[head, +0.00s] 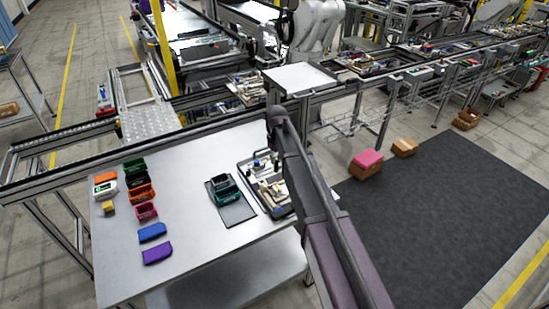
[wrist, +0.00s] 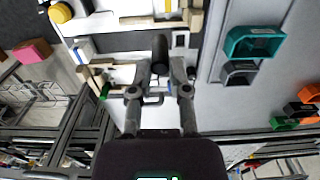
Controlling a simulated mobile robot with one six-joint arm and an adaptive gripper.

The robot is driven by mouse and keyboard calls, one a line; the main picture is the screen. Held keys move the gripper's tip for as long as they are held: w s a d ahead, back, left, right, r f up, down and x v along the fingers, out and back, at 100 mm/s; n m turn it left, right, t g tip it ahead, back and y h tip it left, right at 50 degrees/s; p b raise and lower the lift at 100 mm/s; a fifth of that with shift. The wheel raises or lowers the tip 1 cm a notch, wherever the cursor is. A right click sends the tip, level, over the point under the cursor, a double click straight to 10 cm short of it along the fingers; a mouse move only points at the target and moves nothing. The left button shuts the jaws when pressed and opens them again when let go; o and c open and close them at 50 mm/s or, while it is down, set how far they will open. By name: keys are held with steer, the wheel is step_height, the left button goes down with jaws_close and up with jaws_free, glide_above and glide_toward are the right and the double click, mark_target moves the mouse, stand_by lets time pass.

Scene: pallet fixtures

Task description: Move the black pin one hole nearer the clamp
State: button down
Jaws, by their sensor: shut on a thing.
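The black pin (wrist: 160,50) is a short dark cylinder in the wrist view, between the fingertips of my gripper (wrist: 160,68), which is shut on it. Behind it is the pallet fixture, with a white plate (wrist: 110,22) and beige blocks (wrist: 190,20). In the head view the pallet (head: 247,167) lies on the table, and my arm covers part of its right side. My gripper is hidden behind the arm there. I cannot make out the clamp or the holes for certain, nor whether the pin's lower end is in a hole.
A teal bin (head: 227,196) and a small dark grey bin (wrist: 240,74) stand on a grey mat (head: 238,215) left of the pallet. Several coloured bins and blocks, including a purple one (head: 157,252), line the table's left side. The table (head: 190,215) between is clear.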

steer(key=shift+f, duration=0.1)
stand_by(0.4)
step_height(320, 180, down, 7)
steer(key=b, duration=0.7)
steer(key=shift+f+b, duration=0.2)
steer(key=shift+b, duration=0.15)
steer(key=shift+f+b, duration=0.95)
steer(key=shift+f, duration=0.05)
stand_by(0.9)
steer(key=c, duration=0.5)
jaws_free()
steer(key=shift+w, duration=0.1)
